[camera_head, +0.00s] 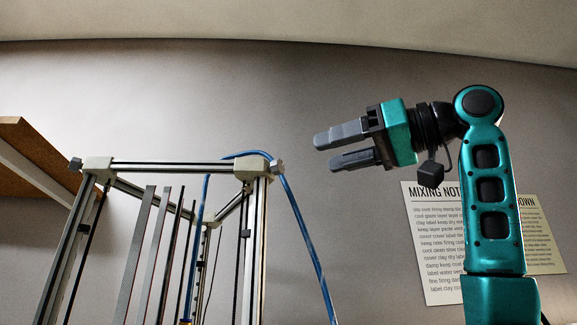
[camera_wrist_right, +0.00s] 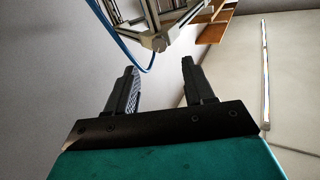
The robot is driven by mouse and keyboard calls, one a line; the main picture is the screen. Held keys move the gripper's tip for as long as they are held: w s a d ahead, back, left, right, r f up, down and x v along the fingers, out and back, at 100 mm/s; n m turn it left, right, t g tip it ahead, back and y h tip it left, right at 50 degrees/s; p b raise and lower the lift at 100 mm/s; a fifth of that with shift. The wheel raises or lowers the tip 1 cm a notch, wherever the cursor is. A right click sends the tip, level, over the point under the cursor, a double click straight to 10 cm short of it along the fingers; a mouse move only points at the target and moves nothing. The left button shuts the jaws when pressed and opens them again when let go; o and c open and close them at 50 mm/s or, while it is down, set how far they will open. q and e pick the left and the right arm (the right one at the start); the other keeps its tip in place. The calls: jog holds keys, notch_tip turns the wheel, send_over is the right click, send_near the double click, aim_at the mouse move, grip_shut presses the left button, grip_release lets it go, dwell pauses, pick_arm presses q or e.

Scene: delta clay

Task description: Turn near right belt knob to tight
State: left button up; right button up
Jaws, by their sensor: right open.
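The delta machine's upright frame (camera_head: 190,168) stands at the lower left of the head view. A small grey knob (camera_head: 277,166) sticks out from its near right top corner. In the right wrist view a knob (camera_wrist_right: 160,44) shows at the frame's corner, beyond and roughly between the fingers. My right gripper (camera_head: 327,152) is open and empty. Its fingers point left toward the near right knob, with a clear gap between them. The two fingers also show in the right wrist view (camera_wrist_right: 159,68). How tight the knob is cannot be seen. My left gripper is out of view.
A blue tube (camera_head: 300,225) arches over the frame's top right and hangs down beside the near right corner. Another knob (camera_head: 75,164) is on the near left corner. A brown shelf (camera_head: 35,150) is at the left. Paper notices (camera_head: 430,240) hang behind my right arm.

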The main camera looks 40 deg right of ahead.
aim_at(282, 166)
jog(key=p+x, duration=0.1)
jog(key=x, duration=0.8)
grip_shut()
